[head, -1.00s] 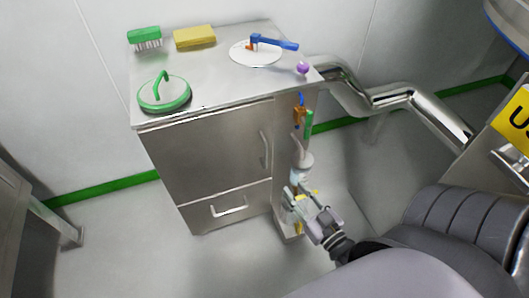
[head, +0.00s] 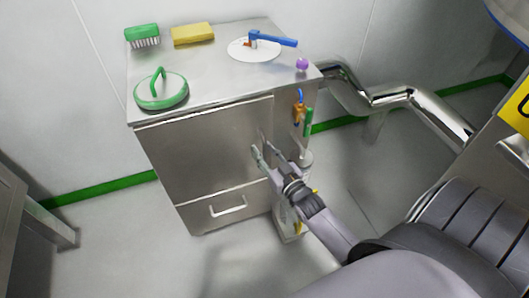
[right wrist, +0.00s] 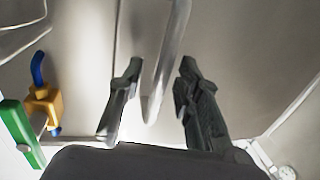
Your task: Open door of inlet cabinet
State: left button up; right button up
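The inlet cabinet is a steel box whose upper front is a flat door (head: 200,150), standing closed. Its upright bar handle near the door's right edge is mostly hidden by my right gripper (head: 266,150) in the head view. In the right wrist view the handle (right wrist: 170,60) runs down between the two dark fingers of my right gripper (right wrist: 155,95). The fingers are apart, with a visible gap on each side of the bar, so the gripper is open around it. My left gripper is not in view.
A drawer (head: 222,208) sits below the door. On top are a green brush (head: 142,35), a yellow sponge (head: 193,34), a green-rimmed lid (head: 161,92) and a blue-handled disc (head: 254,48). Tools hang on the right side. Floor (head: 135,245) before the cabinet is clear.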

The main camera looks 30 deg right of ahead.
grip_shut()
dwell(0.4)
dwell(0.5)
